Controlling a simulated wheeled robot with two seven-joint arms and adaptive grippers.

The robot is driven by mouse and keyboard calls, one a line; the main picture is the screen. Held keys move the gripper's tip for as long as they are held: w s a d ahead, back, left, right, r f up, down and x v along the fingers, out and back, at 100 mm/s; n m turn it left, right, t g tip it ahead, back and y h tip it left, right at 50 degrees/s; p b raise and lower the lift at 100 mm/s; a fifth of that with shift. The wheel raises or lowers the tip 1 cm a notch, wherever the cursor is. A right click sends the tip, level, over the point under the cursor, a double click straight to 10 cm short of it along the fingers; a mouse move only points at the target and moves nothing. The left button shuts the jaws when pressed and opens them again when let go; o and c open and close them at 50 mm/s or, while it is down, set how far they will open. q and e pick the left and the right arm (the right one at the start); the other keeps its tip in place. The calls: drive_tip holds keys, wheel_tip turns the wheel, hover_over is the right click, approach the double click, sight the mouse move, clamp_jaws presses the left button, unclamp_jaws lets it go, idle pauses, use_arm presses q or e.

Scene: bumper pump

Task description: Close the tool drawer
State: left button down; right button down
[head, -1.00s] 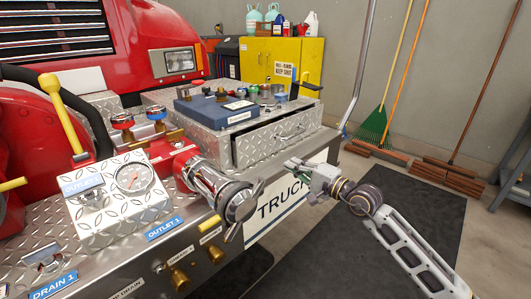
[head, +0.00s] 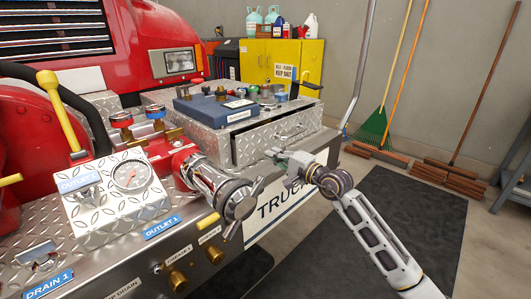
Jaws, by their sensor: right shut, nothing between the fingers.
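The tool drawer (head: 262,147) is a diamond-plate metal drawer in the box on the truck's bumper. A dark gap shows along its top edge, so it stands partly open. Its front carries a bar handle (head: 290,132). My right gripper (head: 274,156) is shut and empty, just in front of the drawer's lower front and below the handle. I cannot tell whether its tips touch the drawer front. My left gripper is not in view.
Caps, fittings and a blue case (head: 215,108) lie on top of the drawer's box. A chrome outlet (head: 225,190) juts out left of my right gripper. A pressure gauge (head: 130,176) is further left. The floor by the dark mat (head: 390,235) is free.

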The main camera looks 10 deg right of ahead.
sight(260, 147)
drive_tip(key=shift+b+x, duration=0.7)
drive_tip(key=shift+x, duration=1.4)
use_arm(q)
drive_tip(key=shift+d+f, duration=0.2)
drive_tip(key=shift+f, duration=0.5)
use_arm(e)
drive_tip(key=shift+w, duration=0.1)
